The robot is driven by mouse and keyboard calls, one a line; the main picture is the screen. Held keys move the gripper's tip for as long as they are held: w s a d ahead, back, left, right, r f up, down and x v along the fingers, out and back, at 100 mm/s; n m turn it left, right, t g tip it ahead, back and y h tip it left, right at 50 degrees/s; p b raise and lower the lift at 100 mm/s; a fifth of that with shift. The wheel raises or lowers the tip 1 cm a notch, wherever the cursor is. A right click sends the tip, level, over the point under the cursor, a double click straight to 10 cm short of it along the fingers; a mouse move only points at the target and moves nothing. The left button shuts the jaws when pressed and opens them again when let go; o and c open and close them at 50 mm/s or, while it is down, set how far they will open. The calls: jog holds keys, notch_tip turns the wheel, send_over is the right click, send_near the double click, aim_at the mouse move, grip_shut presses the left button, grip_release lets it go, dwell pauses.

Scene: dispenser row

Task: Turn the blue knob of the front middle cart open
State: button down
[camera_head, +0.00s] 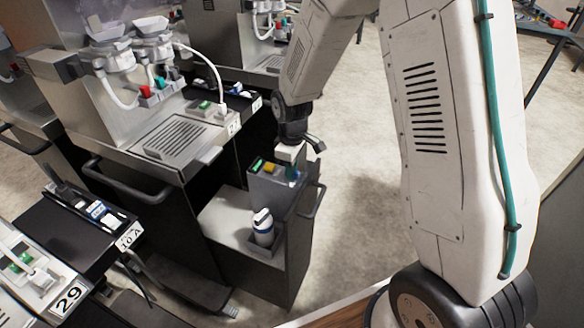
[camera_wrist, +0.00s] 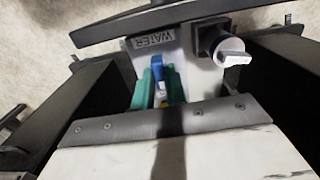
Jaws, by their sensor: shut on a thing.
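The blue knob (camera_wrist: 158,74) sits near a panel labelled WATER in the wrist view. My gripper's teal fingers (camera_wrist: 160,88) lie on both sides of it, shut on it. The fingers hide part of the knob, and its exact turn angle is hard to tell. In the head view, my gripper (camera_head: 292,172) reaches down to the top of a grey cart box (camera_head: 275,190). The knob itself is hard to make out there.
A white lever on a dark block (camera_wrist: 226,52) stands close right of the fingers in the wrist view. A handle (camera_head: 312,203) juts out right.

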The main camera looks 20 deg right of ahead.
dwell(0.3)
jog(key=c, duration=1.4)
grip_release()
jog(key=shift+c, duration=0.2)
notch_tip(320, 180, up, 8)
jog(key=shift+f, duration=0.1)
